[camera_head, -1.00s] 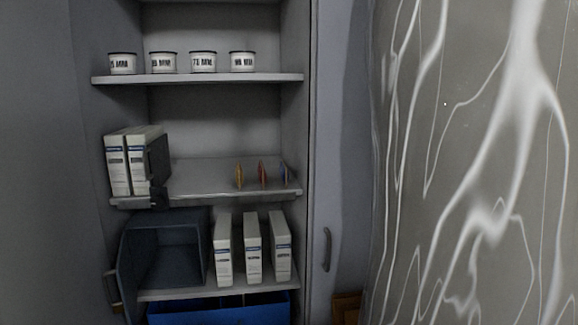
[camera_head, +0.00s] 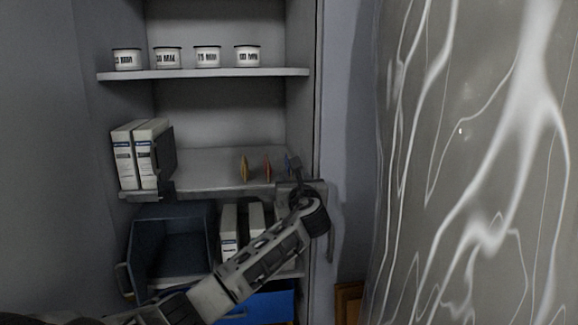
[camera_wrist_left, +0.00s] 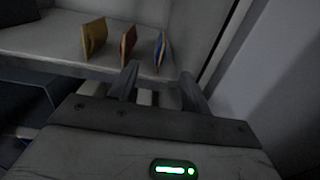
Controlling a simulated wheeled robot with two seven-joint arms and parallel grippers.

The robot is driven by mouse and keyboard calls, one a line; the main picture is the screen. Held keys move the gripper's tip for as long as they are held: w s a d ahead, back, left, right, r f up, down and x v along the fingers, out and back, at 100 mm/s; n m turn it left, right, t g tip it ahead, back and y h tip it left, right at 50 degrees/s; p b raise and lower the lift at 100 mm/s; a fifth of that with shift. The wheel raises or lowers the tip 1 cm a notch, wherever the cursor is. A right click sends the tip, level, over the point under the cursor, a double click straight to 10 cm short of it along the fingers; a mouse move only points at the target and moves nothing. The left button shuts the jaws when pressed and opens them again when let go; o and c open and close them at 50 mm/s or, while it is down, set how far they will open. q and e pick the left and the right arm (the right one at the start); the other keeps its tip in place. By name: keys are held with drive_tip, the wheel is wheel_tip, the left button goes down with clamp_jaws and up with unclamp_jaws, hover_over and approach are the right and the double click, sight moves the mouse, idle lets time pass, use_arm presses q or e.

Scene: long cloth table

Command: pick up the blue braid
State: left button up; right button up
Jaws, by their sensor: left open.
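The blue braid (camera_wrist_left: 160,50) stands upright near the right end of the middle shelf, at the right of a short row. In the head view only a thin strip of it (camera_head: 288,164) shows above my left gripper (camera_head: 295,173). The left wrist view shows my left gripper (camera_wrist_left: 160,84) open and empty, its two fingers pointing at the shelf edge. The blue braid is just beyond the fingertips, between their directions, and apart from them as far as I can tell. My right gripper is not in view.
A red packet (camera_wrist_left: 128,44) and a yellow one (camera_wrist_left: 93,38) stand left of the blue braid. White binders (camera_head: 137,155) stand at the shelf's left end. Labelled tins (camera_head: 208,57) line the shelf above. A dark bin (camera_head: 172,249) sits below. The cabinet's side wall is close on the right.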

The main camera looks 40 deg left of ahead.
use_arm(q)
drive_tip(key=x, duration=0.7)
drive_tip(key=shift+w+d, duration=0.1)
drive_tip(key=shift+w, duration=0.05)
clamp_jaws()
